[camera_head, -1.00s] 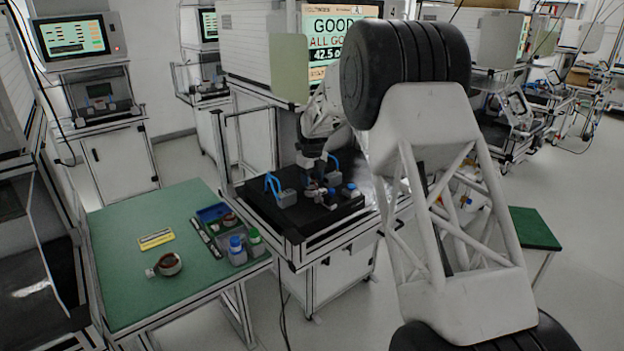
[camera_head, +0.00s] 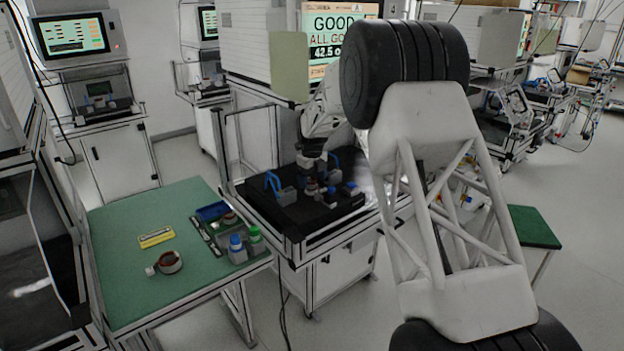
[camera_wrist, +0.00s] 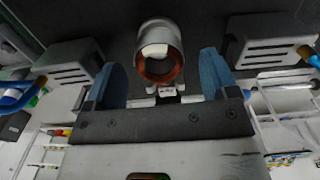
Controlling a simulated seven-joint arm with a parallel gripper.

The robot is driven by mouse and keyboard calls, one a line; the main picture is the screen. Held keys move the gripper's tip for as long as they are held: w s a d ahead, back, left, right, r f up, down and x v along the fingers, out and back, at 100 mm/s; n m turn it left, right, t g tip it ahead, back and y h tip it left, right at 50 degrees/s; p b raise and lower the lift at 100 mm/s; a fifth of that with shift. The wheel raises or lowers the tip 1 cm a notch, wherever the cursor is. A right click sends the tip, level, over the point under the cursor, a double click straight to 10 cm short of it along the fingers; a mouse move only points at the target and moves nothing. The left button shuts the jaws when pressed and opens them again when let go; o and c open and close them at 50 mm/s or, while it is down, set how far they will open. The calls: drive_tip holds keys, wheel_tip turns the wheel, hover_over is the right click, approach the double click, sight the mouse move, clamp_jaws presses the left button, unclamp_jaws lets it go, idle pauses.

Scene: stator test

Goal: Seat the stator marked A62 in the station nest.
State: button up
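In the wrist view a grey stator (camera_wrist: 147,35) with a copper winding and a pale label stands on the dark station surface. I cannot read A62 on it. My gripper (camera_wrist: 163,78) has two blue fingers, spread apart, one on each side of the stator's near end with gaps showing. In the head view my gripper (camera_head: 313,170) is over the black station plate (camera_head: 290,222), just above small parts there. The nest is hard to make out, and I cannot tell whether the stator is fully down in it. Another copper-wound stator (camera_head: 170,263) lies on the green table.
Grey blocks with blue hoses (camera_head: 286,195) stand close beside my gripper. The green table (camera_head: 130,290) holds a yellow label (camera_head: 156,238), a blue bin (camera_head: 212,211) and bottles (camera_head: 237,245). A screen (camera_head: 338,30) above the station reads GOOD.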

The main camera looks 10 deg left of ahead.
wheel_tip(320, 180, up, 8)
idle(0.9)
idle(0.6)
drive_tip(key=s+d+r+n, duration=0.45)
drive_tip(key=s+d, duration=0.25)
drive_tip(key=s, duration=0.3)
drive_tip(key=s+d+r+n+t, duration=0.1)
drive_tip(key=s+d+r+n, duration=0.3)
drive_tip(key=s+d+r, duration=0.45)
drive_tip(key=s+d+r+n, duration=0.2)
drive_tip(key=s+d+n, duration=0.3)
drive_tip(key=s, duration=0.6)
drive_tip(key=s+d+f+n, duration=0.2)
drive_tip(key=s+d+n, duration=0.1)
drive_tip(key=s, duration=0.8)
drive_tip(key=s+d+f+n+t, duration=0.1)
drive_tip(key=s+n, duration=0.4)
drive_tip(key=s, duration=0.7)
drive_tip(key=s+d+f+n, duration=0.4)
drive_tip(key=s+d+n, duration=0.1)
drive_tip(key=s, duration=0.7)
drive_tip(key=shift+d+t, duration=0.3)
drive_tip(key=shift+d, duration=0.2)
